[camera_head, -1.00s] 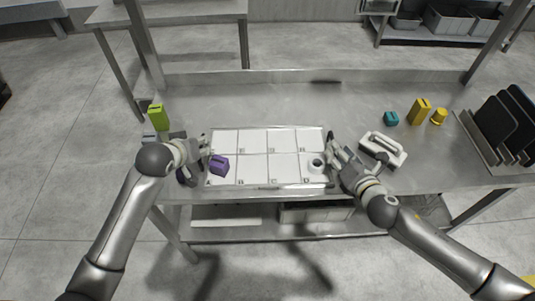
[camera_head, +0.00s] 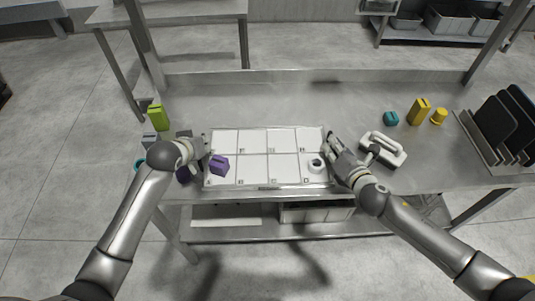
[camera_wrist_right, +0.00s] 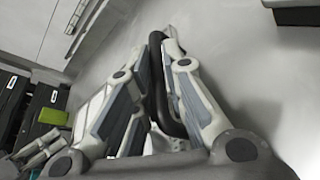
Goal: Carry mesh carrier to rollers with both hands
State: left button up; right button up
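The mesh carrier (camera_head: 268,156) is a flat, pale tray split into lettered cells, lying at the front of the steel table. A purple block (camera_head: 219,165) sits in its near left cell, and a round white piece with a dark centre (camera_head: 316,163) in its near right cell. My left gripper (camera_head: 203,150) is at the carrier's left end; its fingers are too small to read. My right gripper (camera_head: 331,148) is at the right end. In the right wrist view its fingers (camera_wrist_right: 171,62) close around a black handle bar (camera_wrist_right: 156,85). The rollers cannot be made out.
A white-handled tool (camera_head: 383,149) lies right of my right gripper. Teal (camera_head: 391,118) and yellow (camera_head: 419,111) pieces and a rack of dark panels (camera_head: 505,125) stand farther right. A green block (camera_head: 157,117) stands at left. The table behind the carrier is clear.

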pick_arm(q)
grip_shut()
pick_arm(e)
grip_shut()
pick_arm(q)
jog(key=shift+w+r, duration=0.1)
jog(key=shift+r, duration=0.15)
pick_arm(e)
jog(key=shift+w+r, duration=0.1)
jog(key=shift+r, duration=0.15)
pick_arm(q)
jog(key=shift+r, duration=0.1)
pick_arm(e)
jog(key=shift+r, duration=0.1)
